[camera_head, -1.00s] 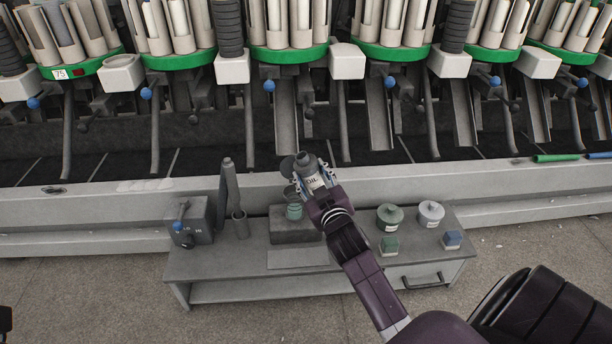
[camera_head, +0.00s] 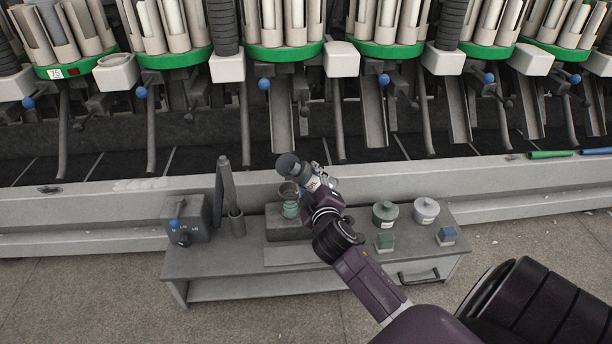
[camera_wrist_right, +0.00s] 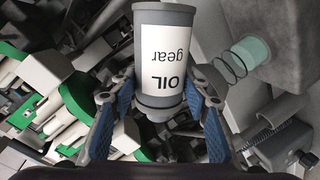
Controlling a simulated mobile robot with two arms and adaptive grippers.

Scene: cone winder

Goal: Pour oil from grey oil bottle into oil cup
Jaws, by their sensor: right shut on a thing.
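The grey oil bottle (camera_head: 290,166) with a white label is held by my right gripper (camera_head: 318,185) in the head view. It is tilted, its dark end up and to the left. In the right wrist view the bottle (camera_wrist_right: 165,55) reads "OIL gear" upside down, between both fingers. The green oil cup (camera_head: 290,209) stands on a grey block on the bench, below and slightly left of the bottle. In the wrist view the cup (camera_wrist_right: 251,50) is to the right of the bottle, apart from it. I cannot see any oil flowing. My left gripper is out of view.
The low grey bench (camera_head: 220,265) carries a control box (camera_head: 186,218) and a dark upright tool at left. Green (camera_head: 385,214) and light grey (camera_head: 426,210) lidded pots and two small blocks stand at right. The winder's ledge (camera_head: 110,205) runs behind.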

